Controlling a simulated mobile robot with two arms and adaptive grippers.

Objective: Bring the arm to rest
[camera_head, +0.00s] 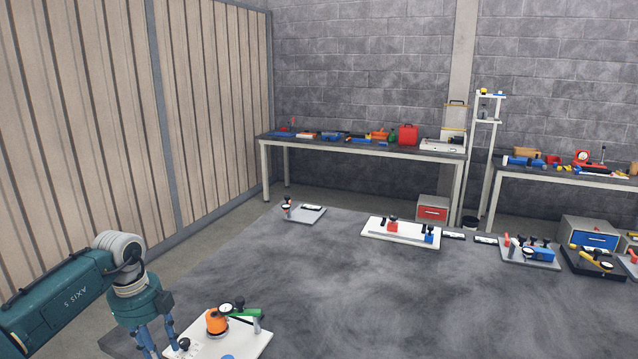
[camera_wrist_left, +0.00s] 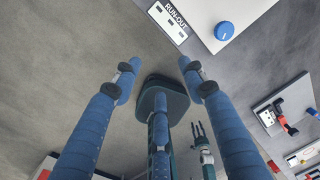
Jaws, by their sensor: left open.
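My left arm (camera_head: 60,303) comes in at the lower left of the head view. Its blue-fingered gripper (camera_head: 156,345) points down beside the white plate at the bottom edge, its tips cut off by the frame. In the left wrist view the gripper (camera_wrist_left: 159,78) has its fingers spread, with nothing between them. What seems to be my right gripper (camera_wrist_left: 199,130) shows small and far off in that view; whether it is open is too small to tell. It is not in the head view.
The white plate (camera_head: 255,340) holds an orange cylinder (camera_head: 216,321), a dial and a green-handled lever, close to my left gripper. In the wrist view its blue knob (camera_wrist_left: 224,31) shows near a RUN-OUT label (camera_wrist_left: 172,18). The grey table's middle (camera_head: 370,300) is clear; fixtures line its far edge.

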